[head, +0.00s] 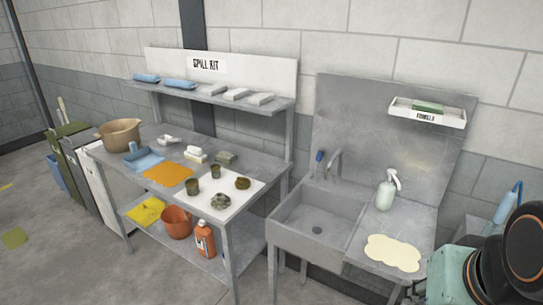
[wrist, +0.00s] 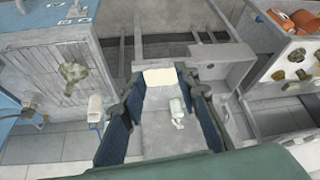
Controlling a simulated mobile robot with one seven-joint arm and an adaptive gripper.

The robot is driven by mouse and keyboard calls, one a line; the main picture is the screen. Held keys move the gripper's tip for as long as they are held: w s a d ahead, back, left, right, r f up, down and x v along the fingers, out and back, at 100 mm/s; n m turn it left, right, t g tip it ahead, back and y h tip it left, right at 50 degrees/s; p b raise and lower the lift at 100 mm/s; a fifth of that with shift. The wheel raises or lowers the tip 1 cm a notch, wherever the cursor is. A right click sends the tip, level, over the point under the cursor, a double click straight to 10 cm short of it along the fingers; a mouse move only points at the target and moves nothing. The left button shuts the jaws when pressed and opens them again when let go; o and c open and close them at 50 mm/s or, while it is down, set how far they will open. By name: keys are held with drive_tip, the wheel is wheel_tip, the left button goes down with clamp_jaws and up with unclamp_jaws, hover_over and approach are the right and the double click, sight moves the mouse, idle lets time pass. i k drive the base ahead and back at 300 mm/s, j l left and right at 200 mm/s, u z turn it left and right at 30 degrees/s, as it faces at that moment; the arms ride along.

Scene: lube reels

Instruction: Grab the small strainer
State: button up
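I cannot surely pick out a small strainer in either view. Small dark items sit on a white mat (head: 205,204) on the workbench: a dark green cup (head: 192,186), a second cup-like item (head: 217,171), a brown lump (head: 243,183) and a greenish lump (head: 221,201). A small dark drain spot (head: 316,230) shows in the sink basin. My gripper (wrist: 162,88) is open, with its two blue-padded fingers wide apart above the sink counter in the wrist view. Nothing is held between them. The mat's items also show far right in the wrist view, outside the fingers.
A soap bottle (head: 386,194) stands on the sink counter beside a cream cloth (head: 392,252). The sink (head: 285,236) is right of the workbench. A brown pot (head: 119,134), blue tray (head: 143,159) and orange sheet (head: 167,174) occupy the bench. A bucket (head: 176,222) stands below.

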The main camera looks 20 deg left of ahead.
sight(215, 169)
drive_tip(key=u, duration=1.35)
